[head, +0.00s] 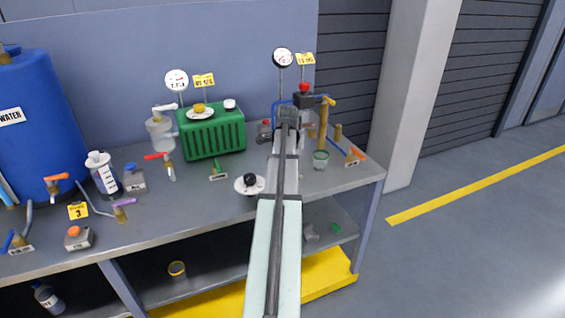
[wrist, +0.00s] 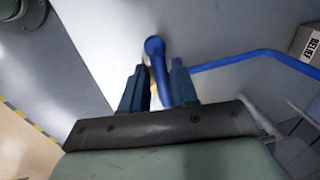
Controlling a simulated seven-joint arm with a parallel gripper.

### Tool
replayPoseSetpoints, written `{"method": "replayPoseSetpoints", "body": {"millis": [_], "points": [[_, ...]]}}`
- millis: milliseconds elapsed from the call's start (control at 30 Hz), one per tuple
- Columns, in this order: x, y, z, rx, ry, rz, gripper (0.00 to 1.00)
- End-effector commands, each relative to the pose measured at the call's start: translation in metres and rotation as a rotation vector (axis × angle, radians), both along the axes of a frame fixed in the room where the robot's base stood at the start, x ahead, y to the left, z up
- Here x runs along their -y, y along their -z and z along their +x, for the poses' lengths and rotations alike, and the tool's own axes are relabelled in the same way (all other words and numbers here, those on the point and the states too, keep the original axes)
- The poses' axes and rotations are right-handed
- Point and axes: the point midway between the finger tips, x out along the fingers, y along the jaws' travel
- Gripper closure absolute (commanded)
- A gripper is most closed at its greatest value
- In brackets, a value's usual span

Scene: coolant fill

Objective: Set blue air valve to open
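A blue, round-ended handle (wrist: 155,47), which looks like the blue air valve's lever, shows in the wrist view. It reaches down between the fingers of my gripper (wrist: 158,75). The fingers stand apart, one on each side; the handle is close to the right finger, with a gap at the left one. I cannot tell whether it touches.
The blue pipe (wrist: 240,60) runs right in the wrist view towards a RELIEF label (wrist: 309,45). A green ribbed unit (head: 212,133) stands left.

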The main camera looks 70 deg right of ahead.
Motion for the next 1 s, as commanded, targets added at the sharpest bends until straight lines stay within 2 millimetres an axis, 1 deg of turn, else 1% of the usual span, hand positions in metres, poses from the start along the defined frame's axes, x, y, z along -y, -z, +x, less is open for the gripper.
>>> {"method": "replayPoseSetpoints", "body": {"millis": [33, 200, 267, 300, 767, 1000], "points": [[0.0000, -0.0001, 0.0000, 0.000, 0.000, 0.000, 0.77], [0.0000, -0.0001, 0.0000, 0.000, 0.000, 0.000, 0.93], [0.0000, -0.0001, 0.0000, 0.000, 0.000, 0.000, 0.99], [0.0000, -0.0001, 0.0000, 0.000, 0.000, 0.000, 1.00], [0.0000, -0.0002, -0.0002, 0.000, -0.003, 0.000, 1.00], [-0.0019, 0.0000, -0.0029, 0.000, -0.066, 0.002, 1.00]]}}
